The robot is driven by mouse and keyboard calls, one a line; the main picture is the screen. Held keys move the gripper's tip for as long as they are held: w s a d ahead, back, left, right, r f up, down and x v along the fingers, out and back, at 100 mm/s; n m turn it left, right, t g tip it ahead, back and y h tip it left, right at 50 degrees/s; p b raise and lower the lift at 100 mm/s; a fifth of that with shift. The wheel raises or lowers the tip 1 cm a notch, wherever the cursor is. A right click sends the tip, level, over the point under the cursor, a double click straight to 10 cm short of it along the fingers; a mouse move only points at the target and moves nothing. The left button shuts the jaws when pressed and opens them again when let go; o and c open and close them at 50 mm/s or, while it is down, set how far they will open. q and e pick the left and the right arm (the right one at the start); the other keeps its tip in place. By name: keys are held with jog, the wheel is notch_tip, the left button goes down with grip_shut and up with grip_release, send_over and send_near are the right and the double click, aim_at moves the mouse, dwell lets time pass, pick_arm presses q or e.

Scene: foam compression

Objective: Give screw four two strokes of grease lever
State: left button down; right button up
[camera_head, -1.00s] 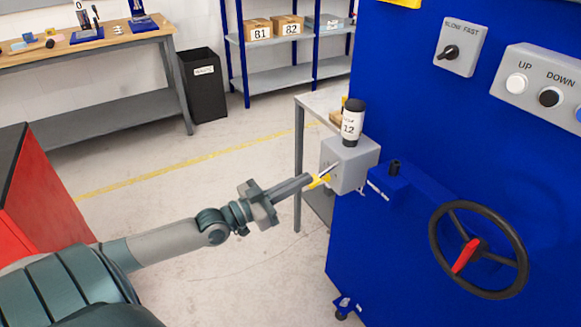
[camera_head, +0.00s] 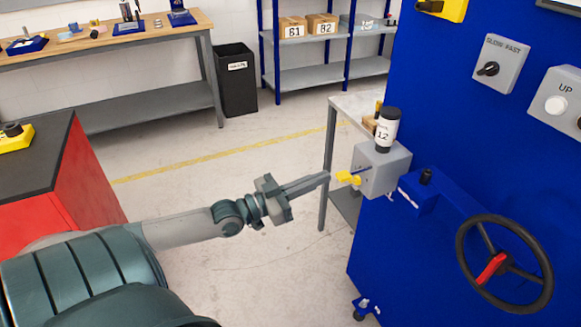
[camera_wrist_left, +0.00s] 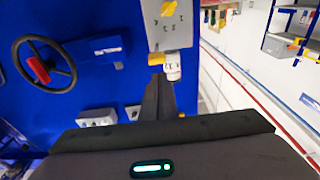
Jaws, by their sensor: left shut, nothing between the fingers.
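The grease unit is a grey box (camera_head: 383,170) on the side of the blue machine, with a black-capped reservoir (camera_head: 387,130) labelled 12 upright on top. Its lever has a yellow handle (camera_head: 347,177) that sticks out to the left. My left gripper (camera_head: 326,178) is shut and empty, its tips just left of the handle with a small gap. In the left wrist view my shut fingers (camera_wrist_left: 158,92) point at the grey box (camera_wrist_left: 168,28) and the white-labelled reservoir (camera_wrist_left: 172,66). Two yellow parts show there; I cannot tell which is the handle. My right gripper is out of view.
A handwheel (camera_head: 503,262) with a red grip projects from the blue machine (camera_head: 450,140) at right. A small table (camera_head: 352,105) stands behind the grease unit. A red cabinet (camera_head: 75,190) is at left. The floor between is open.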

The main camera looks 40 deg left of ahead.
pick_arm(q)
jog(key=r+v, duration=0.1)
jog(key=v, duration=0.5)
jog(key=shift+s+f+b, duration=0.4)
jog(key=shift+s+f, duration=0.05)
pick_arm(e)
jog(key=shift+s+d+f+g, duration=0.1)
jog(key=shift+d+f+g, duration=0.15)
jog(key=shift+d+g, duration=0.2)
pick_arm(q)
jog(key=shift+a, duration=0.15)
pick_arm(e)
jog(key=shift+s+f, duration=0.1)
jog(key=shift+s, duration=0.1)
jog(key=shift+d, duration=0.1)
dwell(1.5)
